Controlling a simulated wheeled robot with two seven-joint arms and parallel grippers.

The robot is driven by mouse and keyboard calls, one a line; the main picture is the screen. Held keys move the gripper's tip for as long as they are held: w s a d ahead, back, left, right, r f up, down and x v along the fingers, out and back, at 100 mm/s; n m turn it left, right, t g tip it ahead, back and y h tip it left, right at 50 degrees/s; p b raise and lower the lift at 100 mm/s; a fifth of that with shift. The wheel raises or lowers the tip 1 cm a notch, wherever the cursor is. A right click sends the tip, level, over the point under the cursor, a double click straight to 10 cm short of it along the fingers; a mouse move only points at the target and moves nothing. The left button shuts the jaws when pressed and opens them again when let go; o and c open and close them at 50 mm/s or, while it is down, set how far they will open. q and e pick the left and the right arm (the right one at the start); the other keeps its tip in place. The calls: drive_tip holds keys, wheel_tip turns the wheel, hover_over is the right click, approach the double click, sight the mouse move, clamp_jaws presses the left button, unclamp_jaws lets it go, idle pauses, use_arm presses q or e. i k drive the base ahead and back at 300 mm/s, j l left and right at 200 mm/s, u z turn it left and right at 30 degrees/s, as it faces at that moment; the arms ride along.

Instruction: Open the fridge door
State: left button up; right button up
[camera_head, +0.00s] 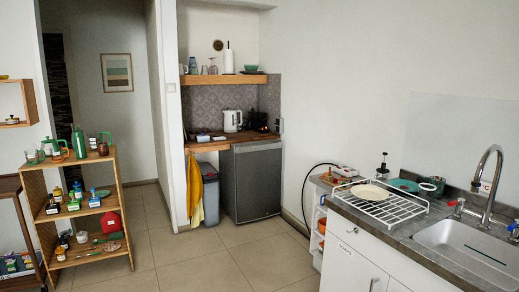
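The fridge (251,180) is a small dark grey unit under the wooden counter in the nook at the back. Its door looks shut. A lighter strip runs along its top edge; I cannot make out a handle. Neither of my grippers shows in the head view, and the fridge stands well away across the floor.
A wooden shelf (107,217) with cups, jars and boxes stands at left. A grey bin (209,194) and a yellow towel (194,188) are left of the fridge. A sink counter (350,222) with a white dish rack (385,203) fills the right. The tiled floor (200,258) between is clear.

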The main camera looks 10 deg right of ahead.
sight(258, 167)
drive_tip(key=i+z, duration=0.2)
drive_tip(key=i, duration=3.45)
drive_tip(key=i+z, duration=0.15)
drive_tip(key=i, duration=0.55)
drive_tip(key=i+j+z, duration=0.1)
drive_tip(key=i, duration=0.65)
drive_tip(key=i+j+z, duration=0.2)
drive_tip(key=i+z, duration=0.2)
drive_tip(key=i+j+z, duration=0.45)
drive_tip(key=i, duration=0.15)
